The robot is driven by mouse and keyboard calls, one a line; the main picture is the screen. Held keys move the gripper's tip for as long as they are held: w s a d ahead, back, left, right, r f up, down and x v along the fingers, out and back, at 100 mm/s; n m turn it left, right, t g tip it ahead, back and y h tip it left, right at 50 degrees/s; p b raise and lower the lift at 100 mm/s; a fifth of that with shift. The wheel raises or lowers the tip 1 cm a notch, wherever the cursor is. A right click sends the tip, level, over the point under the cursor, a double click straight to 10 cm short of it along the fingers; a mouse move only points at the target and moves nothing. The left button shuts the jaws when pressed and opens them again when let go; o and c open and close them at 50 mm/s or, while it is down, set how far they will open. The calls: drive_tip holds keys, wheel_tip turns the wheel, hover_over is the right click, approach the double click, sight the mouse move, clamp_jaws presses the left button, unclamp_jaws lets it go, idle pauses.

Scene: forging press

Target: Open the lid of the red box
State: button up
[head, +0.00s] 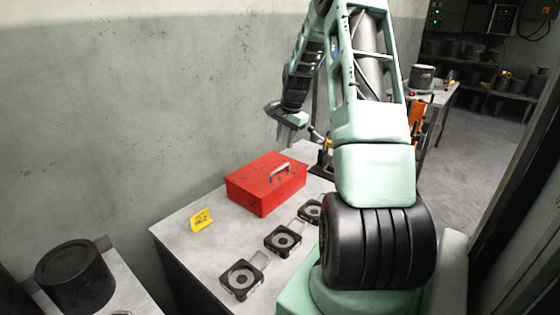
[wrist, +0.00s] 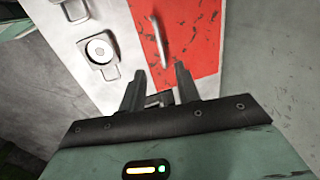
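The red box (head: 262,188) sits on the grey table against the wall, its lid shut. A metal handle (head: 280,171) stands on the lid. My gripper (head: 277,108) is above and behind the box, apart from it. In the wrist view the red lid (wrist: 195,45) and its handle (wrist: 160,42) lie beyond the fingertips. The two fingers of my gripper (wrist: 158,78) are spread with a gap between them, and nothing is held.
Several black square devices with round centres, one of them here (head: 242,278), lie along the table's front edge. A yellow tag (head: 201,220) stands left of the box. A black cylinder (head: 76,276) stands at lower left. The wall (head: 130,110) is close behind the table.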

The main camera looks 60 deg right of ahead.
sight(280, 169)
drive_tip(key=f+p, duration=0.1)
drive_tip(key=f, duration=0.2)
drive_tip(key=w+f+p, duration=0.1)
drive_tip(key=f, duration=0.3)
drive_tip(key=w+f+p, duration=0.1)
drive_tip(key=f, duration=0.3)
drive_tip(key=shift+w+d, duration=0.1)
drive_tip(key=shift+r, duration=0.1)
clamp_jaws()
